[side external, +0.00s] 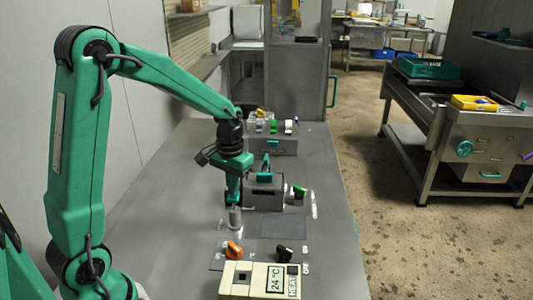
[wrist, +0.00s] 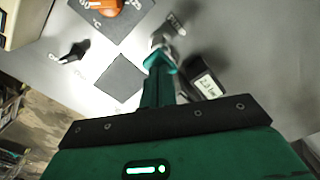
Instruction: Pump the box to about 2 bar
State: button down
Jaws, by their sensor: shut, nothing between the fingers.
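A dark grey box (side external: 267,192) stands on the steel bench with a teal clamp-like part on its top. Its small lit display (wrist: 207,84) shows in the wrist view and seems to read about 2.1 bar, but the print is small. A short pale metal plunger (side external: 235,219) stands upright left of the box; its top also shows in the wrist view (wrist: 166,40). My gripper (side external: 233,203) points down right over the plunger, shut and empty. In the wrist view my gripper (wrist: 160,63) covers part of the plunger; I cannot tell whether they touch.
A heater unit (side external: 270,282) reading 24 °C stands at the front, with an orange knob (side external: 234,250) and a black knob (side external: 284,252) behind it. A green-handled valve (side external: 299,192) sits right of the box. A unit with coloured levers (side external: 272,143) stands behind.

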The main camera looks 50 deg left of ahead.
jog(key=shift+r, duration=2.35)
jog(key=shift+s+d+r, duration=0.25)
jog(key=shift+r, duration=0.2)
jog(key=s+d+r+m+t, duration=0.1)
jog(key=s+d+r, duration=0.3)
jog(key=s, duration=0.4)
jog(key=s+d+r+m+t, duration=0.2)
jog(key=s+d+r+t, duration=0.1)
jog(key=s, duration=0.4)
jog(key=shift+s+d+r+t, duration=0.35)
jog(key=shift+d+t, duration=0.35)
jog(key=shift+t, duration=0.1)
